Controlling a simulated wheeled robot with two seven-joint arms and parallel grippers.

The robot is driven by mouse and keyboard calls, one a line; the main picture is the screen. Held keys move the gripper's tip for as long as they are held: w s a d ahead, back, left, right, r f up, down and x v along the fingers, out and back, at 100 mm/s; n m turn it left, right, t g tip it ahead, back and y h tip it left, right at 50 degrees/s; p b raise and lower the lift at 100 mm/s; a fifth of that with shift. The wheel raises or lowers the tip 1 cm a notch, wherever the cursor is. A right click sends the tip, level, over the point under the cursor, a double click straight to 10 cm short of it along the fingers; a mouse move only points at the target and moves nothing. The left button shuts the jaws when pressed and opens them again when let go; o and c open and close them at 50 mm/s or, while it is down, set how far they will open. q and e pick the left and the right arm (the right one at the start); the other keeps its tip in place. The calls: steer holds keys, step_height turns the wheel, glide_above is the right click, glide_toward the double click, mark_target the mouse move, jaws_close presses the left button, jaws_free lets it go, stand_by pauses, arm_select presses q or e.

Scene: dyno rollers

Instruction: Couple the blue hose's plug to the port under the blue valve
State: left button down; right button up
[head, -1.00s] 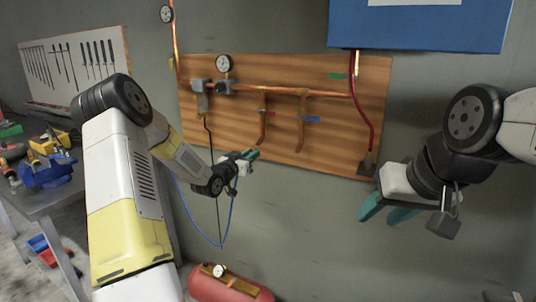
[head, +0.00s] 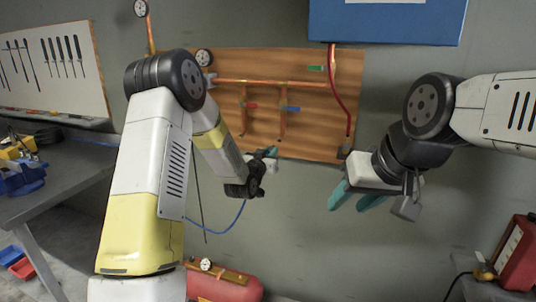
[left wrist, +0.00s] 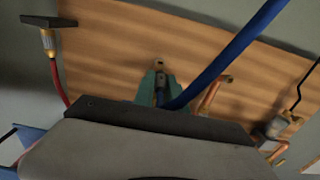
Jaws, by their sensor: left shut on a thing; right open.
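The blue valve (head: 291,108) is a small blue handle on a copper drop pipe on the wooden board. The pipe's lower end, the port (head: 282,138), is just above and right of my left gripper (head: 271,153). My left gripper's teal fingers are shut on the hose's plug, which shows dark between them in the left wrist view (left wrist: 160,92). The blue hose (left wrist: 225,58) runs from there to the upper right; in the head view it hangs in a loop (head: 232,227) below the gripper. The plug appears apart from the port. My right gripper (head: 353,203) is open and empty, right of the board.
A red valve (head: 249,106) and a green valve (head: 315,68) are beside the blue one. A red hose (head: 340,98) hangs at the board's right. A red tank (head: 222,286) is below, a workbench (head: 70,180) left, and a red case (head: 518,255) lower right.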

arm_select(q)
steer(key=shift+x, duration=2.45)
steer(key=shift+x, duration=0.9)
steer(key=c, duration=1.3)
jaws_free()
